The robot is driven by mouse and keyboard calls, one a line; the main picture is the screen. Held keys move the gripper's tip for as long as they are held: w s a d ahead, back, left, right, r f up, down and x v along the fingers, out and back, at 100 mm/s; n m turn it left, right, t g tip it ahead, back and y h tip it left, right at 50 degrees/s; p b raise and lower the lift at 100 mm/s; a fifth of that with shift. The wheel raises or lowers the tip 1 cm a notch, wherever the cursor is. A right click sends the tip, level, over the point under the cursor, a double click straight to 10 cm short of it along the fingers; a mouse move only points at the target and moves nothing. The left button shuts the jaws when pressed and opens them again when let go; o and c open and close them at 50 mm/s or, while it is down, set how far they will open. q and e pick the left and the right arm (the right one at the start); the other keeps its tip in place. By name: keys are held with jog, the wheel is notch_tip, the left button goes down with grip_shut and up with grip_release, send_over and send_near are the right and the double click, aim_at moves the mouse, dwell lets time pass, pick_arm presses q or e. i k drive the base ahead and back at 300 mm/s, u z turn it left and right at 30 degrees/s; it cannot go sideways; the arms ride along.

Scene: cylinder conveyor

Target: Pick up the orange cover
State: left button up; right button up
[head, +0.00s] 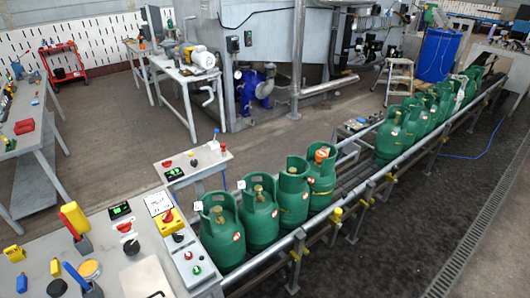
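An orange cover (321,155) sits at the top of a green gas cylinder (321,183), inside its collar. This cylinder is the farthest of the near group standing on the conveyor (350,178). The other near cylinders show brass-coloured valves with no orange on them. A round orange-yellow disc (89,268) lies on the near-left table; I cannot tell what it is. Neither of my grippers is in view.
The near-left table (35,250) holds yellow- and blue-handled tools, a scale and a control box (188,260) with red and green buttons. Conveyor rails (300,233) border the cylinders on the right. More green cylinders (391,137) stand farther along. Floor to the right is clear.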

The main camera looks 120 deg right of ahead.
aim_at(320, 155)
jog(key=z, duration=5.7)
jog(key=i, duration=3.85)
jog(key=u, duration=1.8)
